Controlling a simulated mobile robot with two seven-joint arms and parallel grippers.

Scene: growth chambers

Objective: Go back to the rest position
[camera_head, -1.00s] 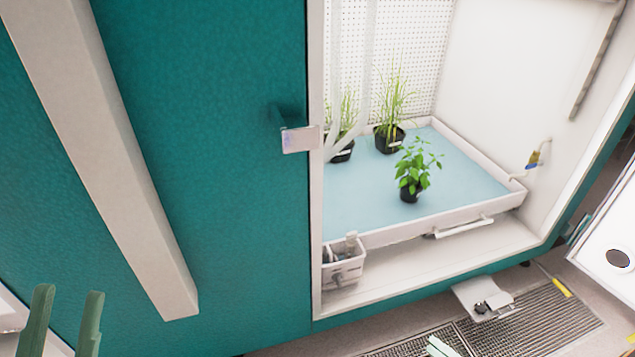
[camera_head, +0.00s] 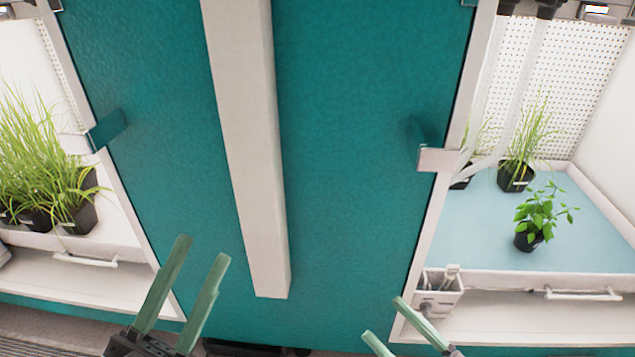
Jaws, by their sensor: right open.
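My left gripper (camera_head: 196,262) is at the lower left in the head view, with its two green fingers pointing up and spread apart, nothing between them. It is in front of the teal panel between two chambers. My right gripper (camera_head: 382,318) is at the bottom edge, right of the middle. Its two green fingers are apart and nothing shows between them. Both grippers are clear of the plants.
The teal panel (camera_head: 345,150) carries a pale vertical post (camera_head: 245,140). The right chamber's blue-lined tray (camera_head: 470,235) holds a leafy plant (camera_head: 540,215) and grassy pots. A small white caddy (camera_head: 437,292) stands at its front. Grass pots (camera_head: 80,215) fill the left chamber.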

